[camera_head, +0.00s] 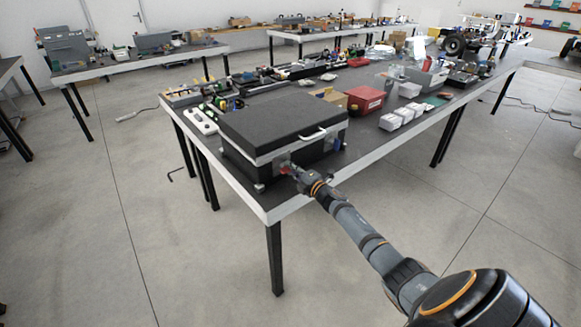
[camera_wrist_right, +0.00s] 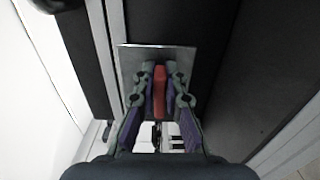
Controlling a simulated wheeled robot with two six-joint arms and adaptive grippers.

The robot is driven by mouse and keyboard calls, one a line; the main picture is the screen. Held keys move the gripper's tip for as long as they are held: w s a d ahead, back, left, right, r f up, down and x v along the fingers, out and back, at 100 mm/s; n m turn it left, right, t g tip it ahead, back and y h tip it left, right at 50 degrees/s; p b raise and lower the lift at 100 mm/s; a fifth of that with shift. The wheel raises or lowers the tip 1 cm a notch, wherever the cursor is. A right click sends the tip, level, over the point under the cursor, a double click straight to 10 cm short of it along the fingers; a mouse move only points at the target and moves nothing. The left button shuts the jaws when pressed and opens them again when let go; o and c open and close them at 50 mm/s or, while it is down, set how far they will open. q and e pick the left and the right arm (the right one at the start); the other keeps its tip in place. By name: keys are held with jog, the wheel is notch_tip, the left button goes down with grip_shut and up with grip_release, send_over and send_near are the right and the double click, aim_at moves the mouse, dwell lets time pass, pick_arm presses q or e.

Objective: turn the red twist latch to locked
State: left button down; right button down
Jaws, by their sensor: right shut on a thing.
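The red twist latch (camera_wrist_right: 159,92) sits on a metal plate (camera_wrist_right: 185,54) on the front of a black case (camera_head: 275,125). In the right wrist view the latch lies lengthwise between the two fingers of my right gripper (camera_wrist_right: 160,88), which is shut on it. In the head view my right gripper (camera_head: 290,170) reaches the front of the case, and only a little red shows at its tip. The fingers hide part of the latch there. My left gripper is not in view.
The case has a pale handle (camera_head: 312,134) on its front and stands near the front corner of the table (camera_head: 285,210). A red box (camera_head: 366,99) and white containers (camera_head: 391,122) stand to its right. Several tools and parts crowd the table behind.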

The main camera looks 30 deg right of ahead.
jog(key=shift+m, duration=0.3)
jog(key=c, duration=1.4)
grip_release()
jog(key=shift+s, duration=0.1)
jog(key=s+d, duration=0.1)
jog(key=s, duration=1.1)
